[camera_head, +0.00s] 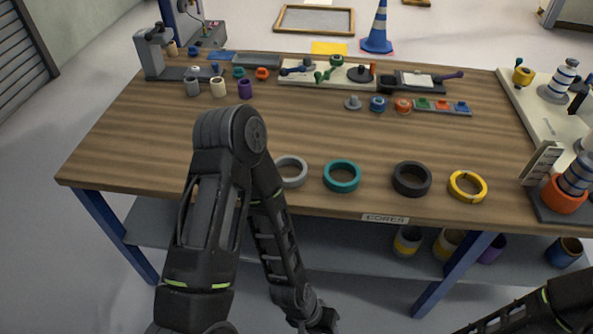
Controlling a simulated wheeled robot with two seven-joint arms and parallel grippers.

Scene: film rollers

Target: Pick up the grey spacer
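I cannot tell for certain which grey piece is the spacer. A small grey cylinder (193,87) stands at the back left of the wooden table (300,130), beside cream and purple ones. A grey flanged piece (353,103) stands at the back middle. A larger grey ring (292,166) lies near the front edge, partly behind my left arm. My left arm rises over the table's front edge and folds back down. Its wrist end (322,319) is at the bottom edge, below the tabletop, with the fingers not clearly visible. Only a link of my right arm shows at the bottom right.
Teal (342,176), black (412,179) and yellow (468,186) rings lie along the front edge by a "CORES" label (385,218). Fixtures and small coloured parts line the back. A roller stand (562,196) is at the right. The table's middle is clear.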

